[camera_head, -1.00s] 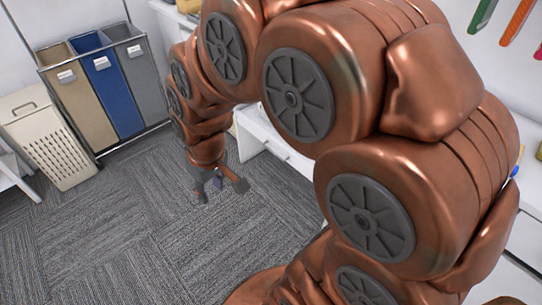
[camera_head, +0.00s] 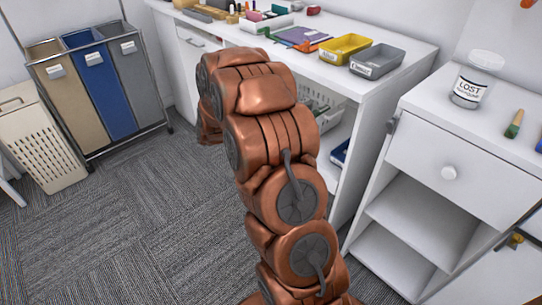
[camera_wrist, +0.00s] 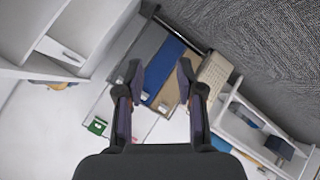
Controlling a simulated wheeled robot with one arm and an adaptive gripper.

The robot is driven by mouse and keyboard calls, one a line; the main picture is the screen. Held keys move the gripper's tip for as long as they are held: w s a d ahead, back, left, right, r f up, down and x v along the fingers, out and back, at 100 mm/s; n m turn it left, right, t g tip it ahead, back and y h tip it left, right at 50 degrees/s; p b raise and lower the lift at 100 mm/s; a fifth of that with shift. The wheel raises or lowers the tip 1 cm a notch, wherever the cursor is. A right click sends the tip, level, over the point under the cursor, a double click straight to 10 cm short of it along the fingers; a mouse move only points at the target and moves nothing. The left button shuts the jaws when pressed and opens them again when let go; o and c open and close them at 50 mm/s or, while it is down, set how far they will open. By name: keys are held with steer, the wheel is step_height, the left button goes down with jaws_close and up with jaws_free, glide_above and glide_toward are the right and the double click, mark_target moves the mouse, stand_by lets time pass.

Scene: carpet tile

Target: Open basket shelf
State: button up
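A white slatted basket (camera_head: 326,116) sits on a shelf (camera_head: 345,130) under the white worktable in the head view. My arm hides its left part. My gripper (camera_wrist: 161,72) shows in the wrist view with its two dark fingers spread apart and nothing between them. In the head view my arm hides the gripper. The gripper points towards the laundry sorter, seen beyond the fingers and tilted in the wrist view (camera_wrist: 155,72). I cannot make out the basket in the wrist view.
A white cabinet (camera_head: 440,165) with a round-knobbed drawer and open shelves stands at right. The worktable (camera_head: 400,42) holds yellow and grey trays. The beige, blue and grey sorter (camera_head: 112,95) and a white hamper (camera_head: 40,140) stand at left. Carpet (camera_head: 130,230) is clear at lower left.

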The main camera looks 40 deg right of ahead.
steer(key=w+d+f+n+t+h+b, duration=0.1)
steer(key=d+f+n+t+h+b, duration=0.2)
steer(key=d+f+h+b, duration=1.2)
steer(key=s+d+f+n+t+y+p, duration=0.15)
steer(key=s+d+f+y, duration=0.3)
steer(key=d+f, duration=0.85)
steer(key=shift+g+h, duration=0.25)
steer(key=shift+f+b+x, duration=0.15)
steer(key=shift+b+x, duration=0.25)
steer(key=shift+x, duration=1.15)
steer(key=shift+f+b+x, duration=0.1)
steer(key=shift+b+x, duration=0.3)
steer(key=shift+x, duration=1.1)
steer(key=shift+w, duration=0.1)
jaws_close()
